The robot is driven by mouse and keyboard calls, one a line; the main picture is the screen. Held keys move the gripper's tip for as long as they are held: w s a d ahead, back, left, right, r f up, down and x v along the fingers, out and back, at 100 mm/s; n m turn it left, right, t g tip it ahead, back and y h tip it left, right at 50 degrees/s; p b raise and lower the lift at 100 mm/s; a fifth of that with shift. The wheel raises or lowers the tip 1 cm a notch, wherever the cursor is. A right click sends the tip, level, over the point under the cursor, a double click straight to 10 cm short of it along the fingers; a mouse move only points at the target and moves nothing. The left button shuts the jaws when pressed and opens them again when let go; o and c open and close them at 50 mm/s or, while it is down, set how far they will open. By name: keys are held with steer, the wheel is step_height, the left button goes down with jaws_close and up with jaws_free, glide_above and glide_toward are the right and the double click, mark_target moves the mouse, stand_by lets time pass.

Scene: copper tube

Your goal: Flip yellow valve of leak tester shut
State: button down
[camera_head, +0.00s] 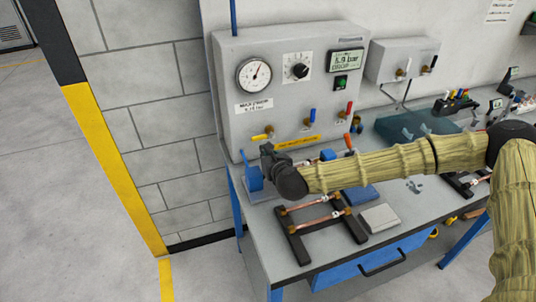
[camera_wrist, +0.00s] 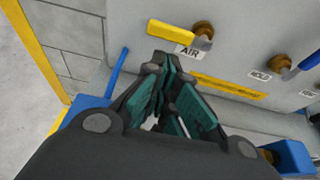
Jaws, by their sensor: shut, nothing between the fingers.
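The grey leak tester (camera_head: 290,85) stands against the wall at the back of the bench. Its yellow valve handle (camera_head: 261,137) is at the lower left of the front panel. In the wrist view the yellow handle (camera_wrist: 171,30) points left from its brass stem (camera_wrist: 203,30), above a label reading AIR (camera_wrist: 188,51). It lies roughly level, tilted slightly. My gripper (camera_head: 268,152) is just below the handle in the head view. In the wrist view my gripper (camera_wrist: 168,75) has its fingers together and empty, below the handle, with no clear contact visible.
A blue-handled valve (camera_wrist: 305,65) marked HOLD sits to the right, with a yellow strip label (camera_wrist: 228,86) between. A blue fixture (camera_head: 252,178) stands at the bench's left end. Copper tubes (camera_head: 307,203) lie on a black rack, beside a grey block (camera_head: 380,217).

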mark_target(263, 137)
steer(key=shift+p+x, duration=0.6)
steer(key=shift+x, duration=1.35)
steer(key=shift+a, duration=0.1)
steer(key=shift+a, duration=0.3)
steer(key=shift+d+b, duration=0.35)
steer(key=shift+b, duration=0.05)
